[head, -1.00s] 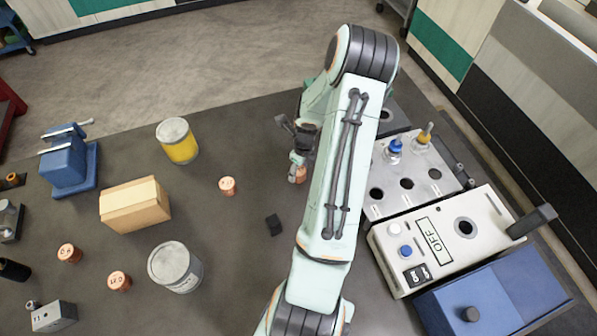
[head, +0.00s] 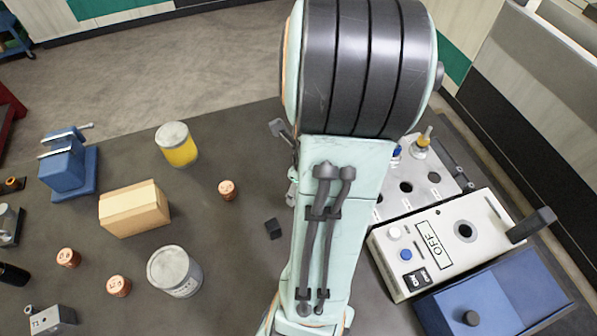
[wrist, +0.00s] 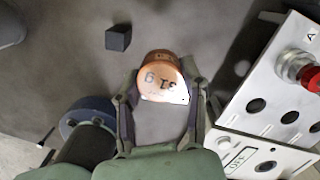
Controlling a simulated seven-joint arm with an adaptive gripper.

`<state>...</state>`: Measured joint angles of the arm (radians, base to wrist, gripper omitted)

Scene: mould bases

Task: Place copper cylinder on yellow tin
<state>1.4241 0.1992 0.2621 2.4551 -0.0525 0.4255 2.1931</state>
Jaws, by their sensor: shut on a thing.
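The yellow tin (head: 178,150) stands upright with a grey lid at the far left-middle of the table in the head view. In the wrist view, a copper cylinder (wrist: 160,72) with dark stamped marks on its top is held between the fingertips of my gripper (wrist: 160,92). My gripper is shut on it. In the head view my own arm hides this cylinder and most of the gripper, which is to the right of the yellow tin. Other copper cylinders stand on the table: one below the tin (head: 227,190) and two at the lower left (head: 68,257) (head: 118,286).
A grey tin (head: 176,270), a cardboard box (head: 134,208), a blue vise (head: 68,165) and a small dark cube (head: 274,228) stand on the table. A control panel (head: 440,240) and a blue box (head: 495,295) are at the right.

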